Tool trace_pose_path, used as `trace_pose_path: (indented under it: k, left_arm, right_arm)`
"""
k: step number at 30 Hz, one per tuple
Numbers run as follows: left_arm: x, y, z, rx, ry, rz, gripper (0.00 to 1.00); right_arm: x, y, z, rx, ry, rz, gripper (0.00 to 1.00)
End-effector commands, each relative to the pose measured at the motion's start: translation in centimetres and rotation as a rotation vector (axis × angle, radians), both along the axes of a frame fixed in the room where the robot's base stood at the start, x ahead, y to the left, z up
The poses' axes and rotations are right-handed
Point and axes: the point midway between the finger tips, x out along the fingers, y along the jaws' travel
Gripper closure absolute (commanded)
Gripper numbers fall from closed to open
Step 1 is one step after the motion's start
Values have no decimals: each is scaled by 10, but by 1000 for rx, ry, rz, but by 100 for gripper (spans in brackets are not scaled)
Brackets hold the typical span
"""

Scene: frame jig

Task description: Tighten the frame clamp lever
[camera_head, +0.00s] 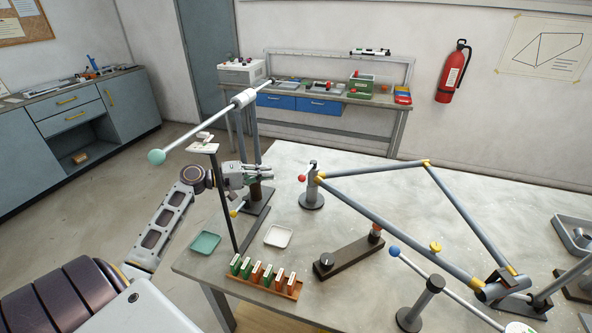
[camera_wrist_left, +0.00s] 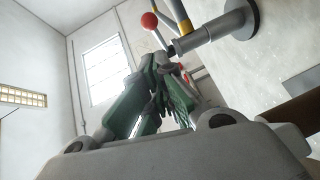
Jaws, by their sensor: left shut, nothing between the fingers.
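The bicycle frame (camera_head: 365,215) of grey tubes with yellow joints spans the table's right half. Its left corner meets an upright clamp post (camera_head: 312,190) on a round base. A short lever with a red ball (camera_head: 302,178) sticks out at that post's left; a red ball (camera_wrist_left: 149,20) also shows in the wrist view. My left gripper (camera_head: 268,170) is left of the post, above the table's far left, shut and empty. In the wrist view its fingertips (camera_wrist_left: 165,62) appear close below the post, but contact cannot be told. My right gripper is out of view.
A long rod with a teal ball (camera_head: 157,157) rises on a stand beside my left arm. A blue-ball lever (camera_head: 394,252), a dark block with a knob (camera_head: 347,255), a white dish (camera_head: 278,236), a teal dish (camera_head: 205,243) and a card rack (camera_head: 263,284) occupy the table.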

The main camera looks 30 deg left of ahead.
Motion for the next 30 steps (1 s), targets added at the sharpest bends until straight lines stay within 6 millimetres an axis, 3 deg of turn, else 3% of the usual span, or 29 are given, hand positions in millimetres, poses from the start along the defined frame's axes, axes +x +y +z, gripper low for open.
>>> trace_pose_path:
  k: [8, 17, 30]
  left_arm:
    - [1, -1, 0, 0, 0, 0, 100]
    - [15, -11, -2, -1, 0, 0, 100]
    - [53, -40, -8, -1, -1, 0, 100]
  right_arm:
    - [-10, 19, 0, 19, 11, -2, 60]
    - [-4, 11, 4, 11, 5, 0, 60]
    - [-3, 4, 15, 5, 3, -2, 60]
